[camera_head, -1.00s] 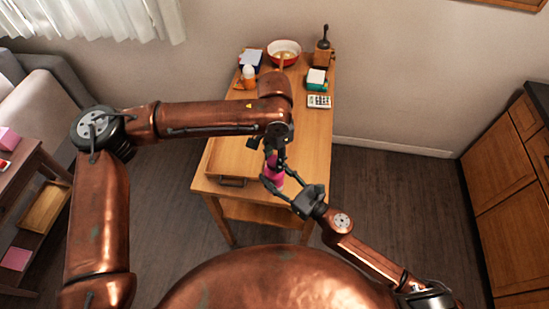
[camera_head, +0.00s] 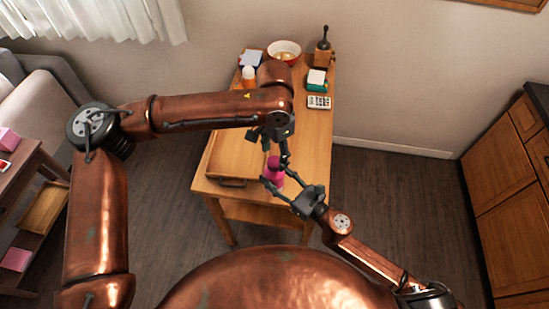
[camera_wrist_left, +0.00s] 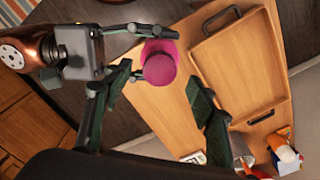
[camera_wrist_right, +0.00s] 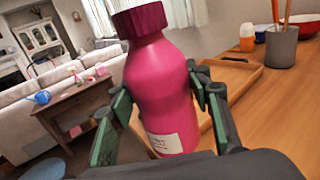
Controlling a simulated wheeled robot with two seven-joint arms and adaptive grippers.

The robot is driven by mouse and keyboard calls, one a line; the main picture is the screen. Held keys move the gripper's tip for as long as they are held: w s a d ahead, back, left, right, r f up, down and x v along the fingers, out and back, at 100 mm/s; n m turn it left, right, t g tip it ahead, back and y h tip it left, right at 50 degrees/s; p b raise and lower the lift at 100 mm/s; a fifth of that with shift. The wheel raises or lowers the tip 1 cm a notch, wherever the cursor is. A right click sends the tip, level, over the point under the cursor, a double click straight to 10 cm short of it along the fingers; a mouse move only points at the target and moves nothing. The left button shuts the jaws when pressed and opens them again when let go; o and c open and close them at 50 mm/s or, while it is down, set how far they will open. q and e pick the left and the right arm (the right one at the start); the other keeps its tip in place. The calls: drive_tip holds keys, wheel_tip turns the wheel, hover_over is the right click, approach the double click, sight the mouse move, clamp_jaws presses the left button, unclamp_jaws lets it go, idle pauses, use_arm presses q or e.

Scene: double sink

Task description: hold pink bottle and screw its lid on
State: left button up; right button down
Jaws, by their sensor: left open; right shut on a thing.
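The pink bottle (camera_wrist_right: 165,95) stands nearly upright, slightly tilted in the right wrist view, with a white label low on its side. A darker magenta lid (camera_wrist_right: 140,20) sits on its neck; whether it is tight I cannot tell. The bottle (camera_head: 274,172) is above the table's near edge in the head view. My right gripper (camera_wrist_right: 160,115) is shut around the bottle's body. My left gripper (camera_wrist_left: 165,100) is open above the bottle, its fingers apart. The round lid (camera_wrist_left: 160,70) shows between and beyond them in the left wrist view, not gripped.
The wooden table (camera_head: 305,160) carries a wooden tray (camera_head: 238,155) close by. Floor is clear right of the table.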

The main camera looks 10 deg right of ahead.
use_arm(q)
wheel_tip(320, 180, up, 9)
idle(0.3)
drive_tip(key=shift+w+f, duration=0.1)
idle(0.4)
